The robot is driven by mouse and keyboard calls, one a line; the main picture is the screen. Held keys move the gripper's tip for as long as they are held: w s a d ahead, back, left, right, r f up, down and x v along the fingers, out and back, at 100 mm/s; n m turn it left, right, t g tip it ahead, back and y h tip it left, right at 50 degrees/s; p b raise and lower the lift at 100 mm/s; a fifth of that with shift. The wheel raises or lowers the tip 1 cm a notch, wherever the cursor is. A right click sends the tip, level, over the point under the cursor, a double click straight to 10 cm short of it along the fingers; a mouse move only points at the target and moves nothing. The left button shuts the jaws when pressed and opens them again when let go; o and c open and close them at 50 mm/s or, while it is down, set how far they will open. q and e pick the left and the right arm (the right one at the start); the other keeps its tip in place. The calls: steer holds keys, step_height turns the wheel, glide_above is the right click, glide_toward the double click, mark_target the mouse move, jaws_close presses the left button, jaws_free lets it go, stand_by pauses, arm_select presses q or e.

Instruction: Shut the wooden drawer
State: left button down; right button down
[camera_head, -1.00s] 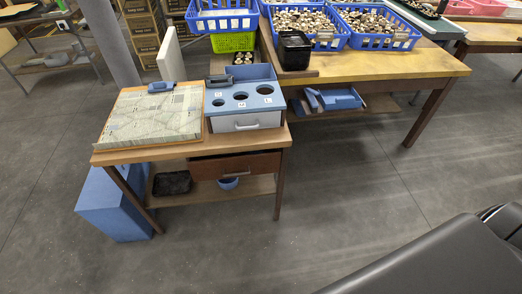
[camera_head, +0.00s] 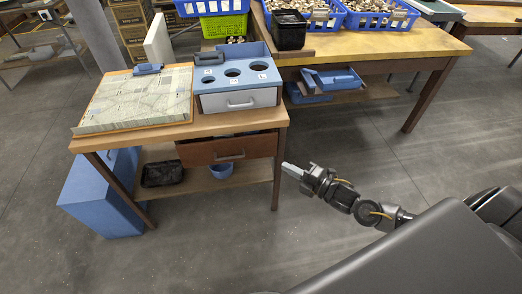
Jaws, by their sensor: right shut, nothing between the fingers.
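The wooden drawer (camera_head: 227,148) is reddish brown with a pale bar handle (camera_head: 229,156) and hangs under the near table's top (camera_head: 150,135). It stands partly out, and a dark gap with contents shows above its front. My right gripper (camera_head: 285,166) is shut and empty, just right of the drawer front and the table's right front leg, pointing left. It appears apart from the drawer. My left gripper is out of view.
A blue sorting box (camera_head: 236,84) with a white drawer (camera_head: 238,99) and a map-like board (camera_head: 140,97) are on the tabletop. A black tray (camera_head: 163,173) and a blue bowl (camera_head: 221,170) are on the lower shelf. The floor (camera_head: 330,240) in front is clear.

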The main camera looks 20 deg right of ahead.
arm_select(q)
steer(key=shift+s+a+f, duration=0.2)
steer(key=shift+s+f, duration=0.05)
arm_select(e)
steer(key=shift+n+y, duration=0.3)
steer(key=shift+n, duration=0.1)
steer(key=shift+w+d+r+x, duration=0.2)
steer(key=shift+d+r+x, duration=0.1)
steer(key=shift+x, duration=1.85)
steer(key=shift+w+d+r+x, duration=0.2)
steer(key=shift+d+x, duration=0.15)
steer(key=shift+x, duration=1.8)
steer(key=shift+w+d+r+x, duration=0.2)
steer(key=shift+d+x, duration=0.1)
steer(key=shift+x, duration=1.9)
steer(key=shift+d, duration=0.15)
